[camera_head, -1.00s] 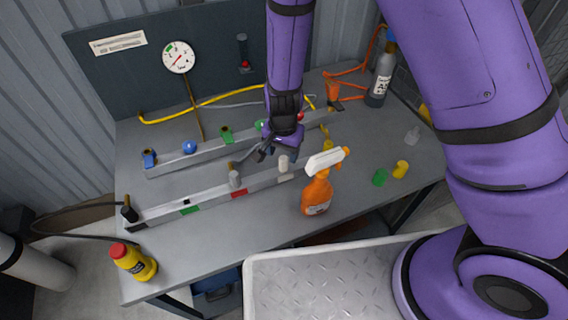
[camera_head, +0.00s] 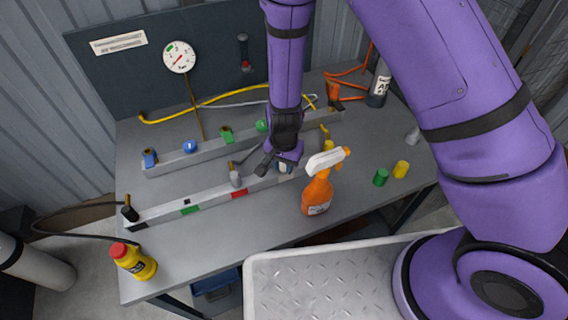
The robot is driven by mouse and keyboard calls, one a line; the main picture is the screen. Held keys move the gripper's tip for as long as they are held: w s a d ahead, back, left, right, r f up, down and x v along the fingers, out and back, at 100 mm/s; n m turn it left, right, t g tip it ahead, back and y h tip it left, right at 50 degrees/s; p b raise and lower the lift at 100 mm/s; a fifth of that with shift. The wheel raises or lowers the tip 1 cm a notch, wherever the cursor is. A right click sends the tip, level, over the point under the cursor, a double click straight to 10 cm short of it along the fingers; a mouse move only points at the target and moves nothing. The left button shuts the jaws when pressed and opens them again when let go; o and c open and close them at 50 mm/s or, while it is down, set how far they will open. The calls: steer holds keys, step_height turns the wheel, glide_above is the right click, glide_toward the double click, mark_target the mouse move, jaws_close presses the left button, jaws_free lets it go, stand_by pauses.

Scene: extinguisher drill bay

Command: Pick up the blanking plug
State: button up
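My gripper (camera_head: 275,169) is low over the right part of the front rail (camera_head: 215,196), pointing down. One dark finger splays out to the left, so it looks open. A pale cylindrical plug (camera_head: 284,169), which may be the blanking plug, stands on the rail beneath my gripper and is mostly hidden by it. I cannot tell whether the fingers touch it. A grey plug (camera_head: 235,179) stands upright on the same rail to the left, apart from my gripper.
An orange spray bottle (camera_head: 317,194) with a white head stands close right of my gripper. Green (camera_head: 381,177) and yellow (camera_head: 401,169) caps stand farther right. The back rail (camera_head: 190,158) carries blue and green fittings. A yellow bottle (camera_head: 135,262) is at the front left.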

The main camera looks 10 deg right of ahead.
steer(key=shift+r, duration=0.15)
step_height(320, 180, up, 10)
steer(key=shift+f, duration=0.1)
stand_by(0.7)
